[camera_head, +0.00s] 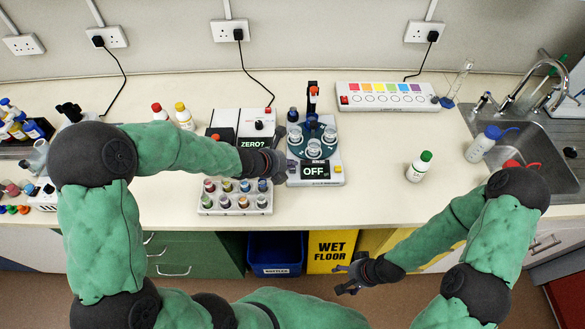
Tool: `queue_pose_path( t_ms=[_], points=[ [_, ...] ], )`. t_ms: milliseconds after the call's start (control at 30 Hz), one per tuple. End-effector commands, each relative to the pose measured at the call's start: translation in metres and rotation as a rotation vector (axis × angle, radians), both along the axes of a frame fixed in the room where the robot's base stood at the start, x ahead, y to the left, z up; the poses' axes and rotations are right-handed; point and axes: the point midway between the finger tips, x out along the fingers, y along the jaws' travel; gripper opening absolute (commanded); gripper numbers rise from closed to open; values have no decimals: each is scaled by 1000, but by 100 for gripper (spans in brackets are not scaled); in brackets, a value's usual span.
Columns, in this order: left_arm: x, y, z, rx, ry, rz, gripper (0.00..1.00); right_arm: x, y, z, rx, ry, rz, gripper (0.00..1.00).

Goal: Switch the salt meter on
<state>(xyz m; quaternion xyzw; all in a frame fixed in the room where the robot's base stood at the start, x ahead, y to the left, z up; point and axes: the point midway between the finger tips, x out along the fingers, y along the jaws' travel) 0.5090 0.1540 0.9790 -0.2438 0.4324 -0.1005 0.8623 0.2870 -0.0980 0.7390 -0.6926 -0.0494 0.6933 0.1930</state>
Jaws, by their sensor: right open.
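No label I can read says which device is the salt meter. My left forearm hides part of the "ZERO?" device. My right gripper (343,279) is open and empty, low in front of the bench.
A rack of coloured vials (236,210) stands at the front edge. A white box with a colour strip (387,104) and a red switch is at the back. A green-capped bottle (419,166) stands right, before the sink (530,150). The bench between them is clear.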

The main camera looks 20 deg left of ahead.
Motion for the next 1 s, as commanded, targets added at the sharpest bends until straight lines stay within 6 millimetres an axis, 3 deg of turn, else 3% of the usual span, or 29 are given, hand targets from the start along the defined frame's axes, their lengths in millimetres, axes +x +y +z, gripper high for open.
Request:
queue_pose_path(
  t_ms=[667, 1000],
  points=[
    [0, 0, -7, 0, 0, 0, 0, 0, 0, -7, 0, 0, 0, 73],
    [0, 0, 0, 0, 1, -1, 0, 0, 0, -1, 0, 0, 0, 73]
  ],
)
